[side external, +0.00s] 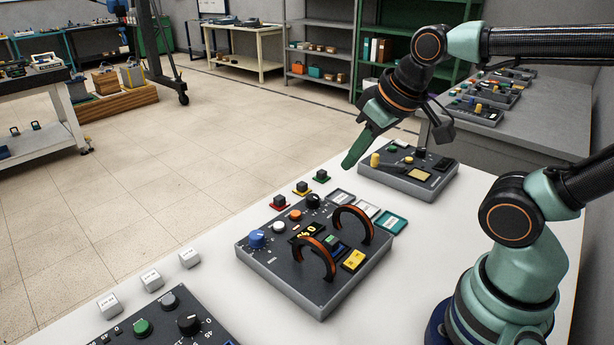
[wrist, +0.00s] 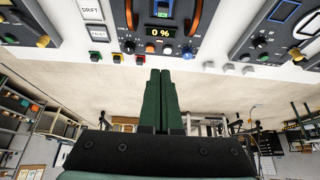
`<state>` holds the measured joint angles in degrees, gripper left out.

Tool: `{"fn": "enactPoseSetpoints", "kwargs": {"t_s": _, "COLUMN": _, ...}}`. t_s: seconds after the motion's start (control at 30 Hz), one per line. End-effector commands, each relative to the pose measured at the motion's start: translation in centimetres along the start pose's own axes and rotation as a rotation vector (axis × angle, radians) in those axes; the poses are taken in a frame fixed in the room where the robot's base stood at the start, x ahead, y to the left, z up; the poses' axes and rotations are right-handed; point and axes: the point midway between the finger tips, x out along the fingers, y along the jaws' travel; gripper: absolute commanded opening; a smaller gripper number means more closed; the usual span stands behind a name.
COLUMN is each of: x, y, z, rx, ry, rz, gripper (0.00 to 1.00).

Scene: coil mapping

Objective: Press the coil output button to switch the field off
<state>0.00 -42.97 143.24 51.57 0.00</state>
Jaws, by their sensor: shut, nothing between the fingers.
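The dark coil panel (side external: 320,295) lies on the white table with two upright orange-and-black coil rings (side external: 317,258). Along its far edge are a blue knob (side external: 257,239), a white button (side external: 278,226), an orange button (side external: 295,215) and a black knob (side external: 313,201). I cannot read which button is the coil output. In the wrist view the panel's display (wrist: 160,32) reads 0 %. My gripper (side external: 348,163) has green fingers, shut and empty, raised above the table beyond the panel. In the wrist view the fingertips (wrist: 160,72) point toward the panel's button row, apart from it.
Black-topped red (side external: 279,202), yellow (side external: 301,189) and green (side external: 321,177) blocks stand between the panel and the table's far edge. Another control panel (side external: 405,182) lies to the right, a third (side external: 160,325) at lower left. White label blocks (side external: 150,279) stand near it.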

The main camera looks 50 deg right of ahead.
Motion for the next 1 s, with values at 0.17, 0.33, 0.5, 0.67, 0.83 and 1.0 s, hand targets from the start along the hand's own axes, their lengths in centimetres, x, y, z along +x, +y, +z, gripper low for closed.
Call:
{"fn": "enactPoseSetpoints", "kwargs": {"t_s": 0.17, "x": 0.0, "y": 0.0, "z": 0.0, "rx": 0.0, "ry": 0.0, "rz": 0.0, "gripper": 0.0}}
{"fn": "enactPoseSetpoints", "kwargs": {"t_s": 0.33, "x": 0.0, "y": 0.0, "z": 0.0, "rx": 0.0, "ry": 0.0, "rz": 0.0, "gripper": 0.0}}
{"fn": "enactPoseSetpoints", "kwargs": {"t_s": 0.5, "x": 0.0, "y": 0.1, "z": -0.5, "rx": 0.049, "ry": -0.017, "rz": 0.001, "gripper": 0.0}}
{"fn": "enactPoseSetpoints", "kwargs": {"t_s": 0.67, "x": 0.3, "y": 0.3, "z": -2.2, "rx": 0.206, "ry": -0.068, "rz": 0.011, "gripper": 0.0}}
{"fn": "enactPoseSetpoints", "kwargs": {"t_s": 0.83, "x": 1.2, "y": 0.6, "z": -4.5, "rx": 0.441, "ry": -0.142, "rz": 0.038, "gripper": 0.0}}
{"fn": "enactPoseSetpoints", "kwargs": {"t_s": 1.0, "x": 2.7, "y": 1.0, "z": -6.7, "rx": 0.678, "ry": -0.209, "rz": 0.082, "gripper": 0.0}}
